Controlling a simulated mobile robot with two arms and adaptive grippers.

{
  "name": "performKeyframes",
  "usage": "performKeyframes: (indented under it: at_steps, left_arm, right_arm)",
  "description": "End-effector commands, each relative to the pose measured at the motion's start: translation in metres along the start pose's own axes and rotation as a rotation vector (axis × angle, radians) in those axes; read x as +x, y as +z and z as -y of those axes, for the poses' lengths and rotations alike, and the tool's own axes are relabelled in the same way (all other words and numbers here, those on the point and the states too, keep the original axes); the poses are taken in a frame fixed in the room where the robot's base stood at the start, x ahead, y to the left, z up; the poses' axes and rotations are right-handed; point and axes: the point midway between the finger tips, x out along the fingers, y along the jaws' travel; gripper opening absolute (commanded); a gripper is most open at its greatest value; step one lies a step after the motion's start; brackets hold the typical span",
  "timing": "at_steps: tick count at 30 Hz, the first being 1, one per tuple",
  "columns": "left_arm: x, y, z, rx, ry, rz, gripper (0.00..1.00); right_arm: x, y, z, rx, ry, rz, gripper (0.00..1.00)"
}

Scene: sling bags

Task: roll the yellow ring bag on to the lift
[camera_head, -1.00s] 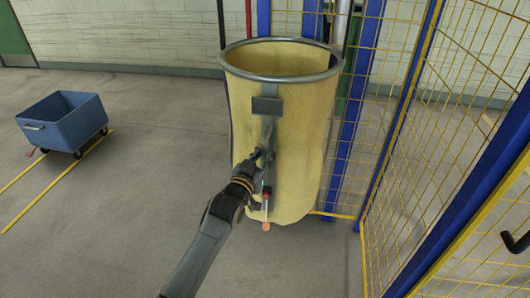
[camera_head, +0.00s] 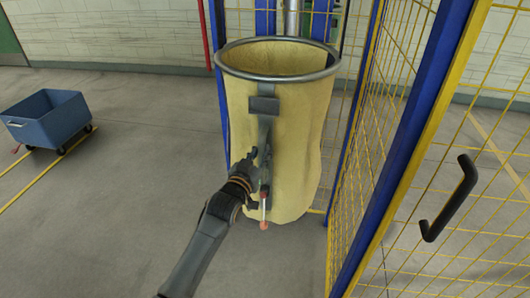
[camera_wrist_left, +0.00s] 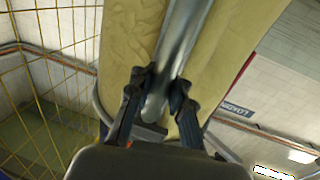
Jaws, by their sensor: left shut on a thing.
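The yellow ring bag (camera_head: 300,150) stands upright in the middle of the head view, with a grey metal ring around its open top. A grey upright bar with a dark plate runs down its near side. My left gripper (camera_head: 252,160) is at this bar, low on the bag's front. In the left wrist view the left gripper (camera_wrist_left: 158,95) is shut on the grey metal bar (camera_wrist_left: 182,45), with the yellow cloth behind it. The lift is not clearly told apart; blue posts (camera_head: 265,20) and yellow mesh stand behind the bag. My right gripper is not in view.
A yellow mesh gate with a blue frame (camera_head: 420,110) and a black handle (camera_head: 450,198) stands close on the right. A blue wheeled cart (camera_head: 47,118) is at the left by yellow floor lines. The grey floor between cart and bag is clear.

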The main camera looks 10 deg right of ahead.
Motion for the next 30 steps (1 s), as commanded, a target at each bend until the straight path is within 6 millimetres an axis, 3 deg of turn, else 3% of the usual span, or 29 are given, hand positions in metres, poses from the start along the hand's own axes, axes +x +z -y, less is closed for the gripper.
performKeyframes:
  at_steps: [1,12,13,17,30]
  left_arm:
    - [-0.001,0.009,-0.008,-0.005,0.011,0.017,0.0]
    - [-0.001,0.008,-0.01,-0.011,0.013,0.015,0.0]
    - [-0.001,0.008,-0.01,-0.011,0.014,0.015,0.18]
    - [-0.001,0.008,-0.01,-0.011,0.013,0.013,0.42]
    - [0.0,0.002,-0.007,-0.006,0.01,0.002,0.42]
  right_arm:
    - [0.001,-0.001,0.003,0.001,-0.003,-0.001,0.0]
    - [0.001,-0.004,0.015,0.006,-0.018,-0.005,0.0]
    - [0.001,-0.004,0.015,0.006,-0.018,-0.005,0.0]
    - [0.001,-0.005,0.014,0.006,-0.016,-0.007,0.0]
    - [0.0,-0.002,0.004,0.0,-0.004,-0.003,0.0]
